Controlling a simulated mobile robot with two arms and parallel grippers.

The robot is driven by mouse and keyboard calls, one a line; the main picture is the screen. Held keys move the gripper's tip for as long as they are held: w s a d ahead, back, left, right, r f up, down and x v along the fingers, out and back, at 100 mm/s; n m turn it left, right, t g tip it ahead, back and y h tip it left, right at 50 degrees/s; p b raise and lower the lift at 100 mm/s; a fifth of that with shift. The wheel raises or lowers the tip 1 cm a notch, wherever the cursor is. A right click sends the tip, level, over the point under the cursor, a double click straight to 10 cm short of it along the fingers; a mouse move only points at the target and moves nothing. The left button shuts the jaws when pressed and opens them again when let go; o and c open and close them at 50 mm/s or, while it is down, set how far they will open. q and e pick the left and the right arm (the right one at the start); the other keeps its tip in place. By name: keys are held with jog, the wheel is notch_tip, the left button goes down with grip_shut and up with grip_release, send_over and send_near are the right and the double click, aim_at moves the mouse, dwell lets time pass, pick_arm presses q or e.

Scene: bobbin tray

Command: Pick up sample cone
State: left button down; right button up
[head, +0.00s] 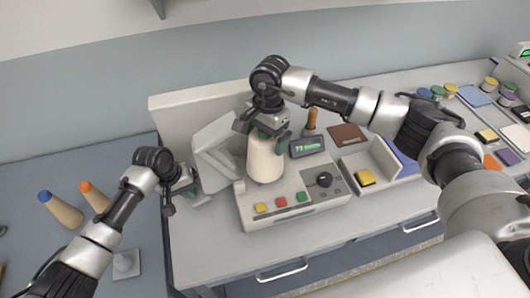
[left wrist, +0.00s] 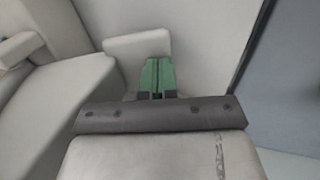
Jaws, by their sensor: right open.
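A cream cone (head: 265,160) stands upright on the grey test machine (head: 300,212) in the head view. My right gripper (head: 263,132) is at the top of this cone from above, its jaws open around or right beside the tip; the contact is hidden. Green shows at the tip, and I cannot tell cone from finger pads there. My left gripper (head: 183,190) is left of the machine, away from the cone. In the left wrist view its green fingertips (left wrist: 157,76) are close together with nothing visible between them.
A blue-tipped cone (head: 62,211) and an orange-tipped cone (head: 95,196) are at the left. The machine has coloured buttons, a black knob (head: 324,180) and a small display (head: 307,147). A tray with a yellow block (head: 366,177) is right of it. Several bobbins stand far right.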

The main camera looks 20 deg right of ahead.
jog(key=shift+c, duration=0.5)
jog(key=shift+r, duration=0.1)
jog(key=c, duration=1.1)
jog(key=shift+r, duration=0.1)
notch_tip(320, 180, up, 27)
jog(key=shift+f, duration=10)
